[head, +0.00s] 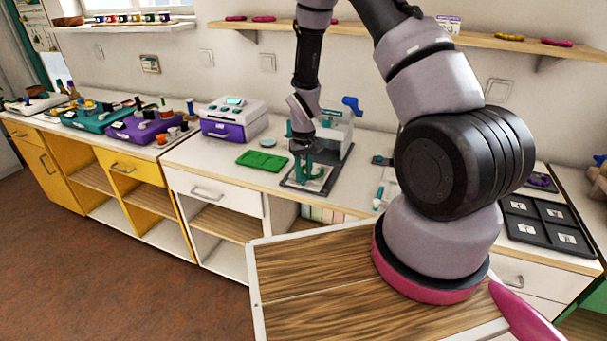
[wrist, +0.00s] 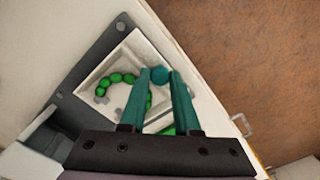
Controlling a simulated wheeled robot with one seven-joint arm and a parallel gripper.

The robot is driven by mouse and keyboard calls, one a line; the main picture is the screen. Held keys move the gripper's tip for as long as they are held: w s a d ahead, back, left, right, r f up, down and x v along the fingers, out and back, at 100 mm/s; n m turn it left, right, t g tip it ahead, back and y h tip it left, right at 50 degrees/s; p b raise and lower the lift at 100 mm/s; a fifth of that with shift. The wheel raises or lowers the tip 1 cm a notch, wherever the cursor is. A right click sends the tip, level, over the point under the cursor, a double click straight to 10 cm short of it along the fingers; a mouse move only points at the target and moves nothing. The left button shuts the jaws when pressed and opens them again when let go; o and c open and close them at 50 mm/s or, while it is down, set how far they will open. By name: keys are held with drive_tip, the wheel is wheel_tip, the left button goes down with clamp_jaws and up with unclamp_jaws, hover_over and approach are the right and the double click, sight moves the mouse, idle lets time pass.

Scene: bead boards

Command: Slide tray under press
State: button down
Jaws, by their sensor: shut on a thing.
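The tray (head: 317,183) is white and lies on the dark base plate (head: 341,168) of the press (head: 335,132). In the wrist view the tray (wrist: 132,48) carries a curved row of green beads (wrist: 113,79). My gripper (head: 304,172) is over the tray, in front of the press body. In the wrist view my gripper's teal fingers (wrist: 160,80) are shut on a round teal knob (wrist: 160,74) at the tray. The press has a blue lever (head: 352,104) at its top right. My fingers hide part of the tray.
A green flat dish (head: 263,160) lies left of the base plate. A white and purple machine (head: 232,120) stands farther left, with teal and purple cases beyond. A black compartment tray (head: 545,226) is at the right. The counter's front edge is close to the base plate.

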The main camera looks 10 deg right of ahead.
approach(316, 167)
wheel_tip(316, 167, down, 5)
drive_tip(key=shift+a+f, duration=0.1)
drive_tip(key=shift+f, duration=0.05)
drive_tip(key=shift+w, duration=0.1)
drive_tip(key=c, duration=0.6)
unclamp_jaws()
drive_tip(key=shift+c, duration=0.2)
wheel_tip(316, 167, up, 11)
drive_tip(key=shift+f, duration=0.15)
